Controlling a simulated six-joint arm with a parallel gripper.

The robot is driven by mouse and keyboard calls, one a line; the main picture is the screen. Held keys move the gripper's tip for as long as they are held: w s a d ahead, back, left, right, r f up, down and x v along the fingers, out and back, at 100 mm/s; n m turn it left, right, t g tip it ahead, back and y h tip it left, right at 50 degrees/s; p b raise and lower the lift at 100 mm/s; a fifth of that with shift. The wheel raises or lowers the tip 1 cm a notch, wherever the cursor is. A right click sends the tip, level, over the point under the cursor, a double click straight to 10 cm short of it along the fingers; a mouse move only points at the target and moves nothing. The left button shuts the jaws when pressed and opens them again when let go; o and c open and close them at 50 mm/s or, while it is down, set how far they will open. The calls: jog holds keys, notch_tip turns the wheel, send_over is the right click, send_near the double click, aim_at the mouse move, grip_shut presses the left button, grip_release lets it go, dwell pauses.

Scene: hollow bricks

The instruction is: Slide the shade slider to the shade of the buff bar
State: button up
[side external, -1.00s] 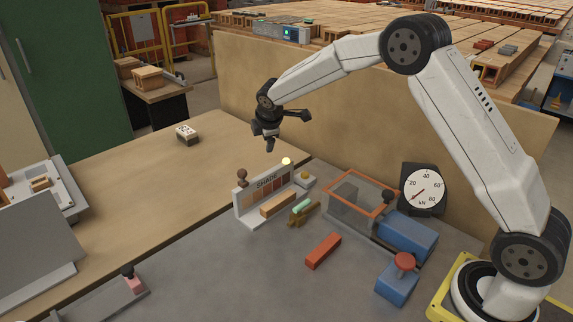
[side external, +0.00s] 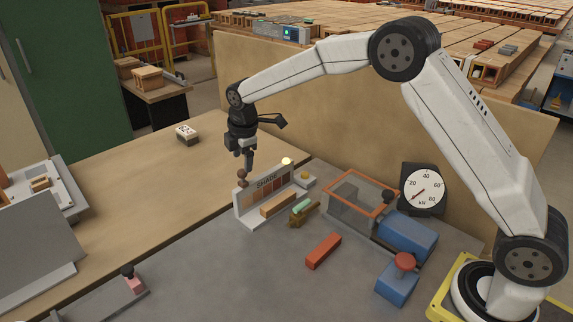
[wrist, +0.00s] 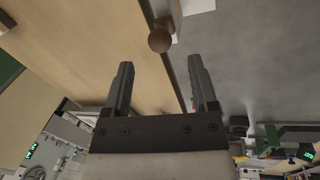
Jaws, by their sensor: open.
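The white shade board (side external: 244,212) stands upright on the bench with a row of swatches from pale to dark. The shade slider's brown round knob (side external: 242,182) is at the board's left end, on its top edge. In the wrist view the knob (wrist: 160,38) lies just beyond the fingertips, centred across the gap. The buff bar (side external: 278,204) lies on the ledge in front of the board. My gripper (side external: 248,166) points down, just above and beside the knob. In the wrist view my gripper (wrist: 160,66) is open and empty. Whether it touches the knob cannot be told.
A green piece (side external: 301,207) on a brown holder, a red bar (side external: 323,251), an orange-rimmed clear box (side external: 340,213) and a dial gauge (side external: 424,189) stand to the right.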

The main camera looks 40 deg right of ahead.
aim_at(242, 170)
jog(key=shift+w+d+f, duration=0.1)
jog(key=shift+w+f, duration=0.05)
jog(key=shift+f, duration=0.8)
jog(key=shift+w+f, duration=0.2)
jog(key=shift+f, duration=0.75)
jog(key=shift+w+d+f, duration=0.1)
jog(key=shift+w+f, duration=0.05)
jog(key=shift+f, duration=0.8)
jog(key=shift+a, duration=0.1)
grip_shut()
